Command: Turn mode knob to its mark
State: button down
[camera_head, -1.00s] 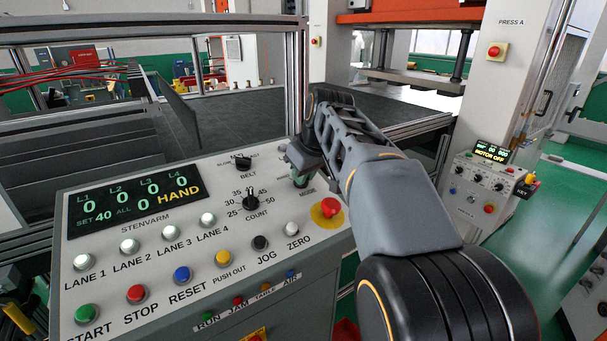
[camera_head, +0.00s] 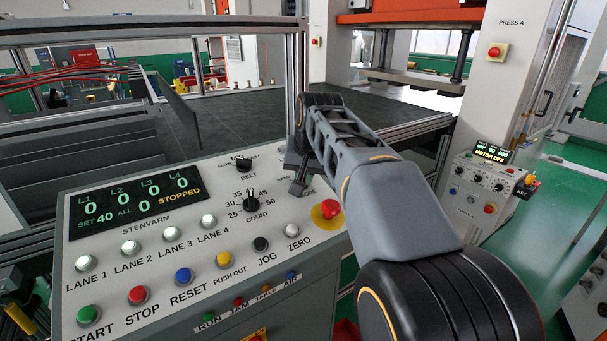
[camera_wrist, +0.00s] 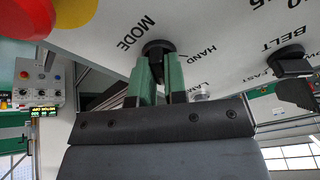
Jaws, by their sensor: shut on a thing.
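The dark round mode knob (camera_wrist: 157,46) shows in the wrist view, between the MODE and HAND lettering on the pale panel. My gripper (camera_wrist: 160,64) is shut on it, with a green-lined finger on either side. In the head view my gripper (camera_head: 298,186) is at the right part of the panel, and its body hides the knob and most of the MODE label. The knob's pointer is hidden, so I cannot tell which mark it faces. The panel display (camera_head: 136,205) reads STOPPED in yellow.
The count knob (camera_head: 251,201) and belt knob (camera_head: 243,163) stand left of my gripper. A red emergency button (camera_head: 329,208) on a yellow disc is close on the right. Several coloured push buttons line the panel's front. A metal frame post (camera_head: 302,60) rises behind.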

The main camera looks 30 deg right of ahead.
dwell(0.4)
jog(key=c, duration=1.2)
grip_release()
jog(key=shift+o, duration=0.2)
jog(key=shift+r, duration=0.1)
jog(key=v, duration=1.3)
jog(key=shift+s+r, duration=0.2)
jog(key=shift+r, duration=0.05)
jog(key=shift+a, duration=0.1)
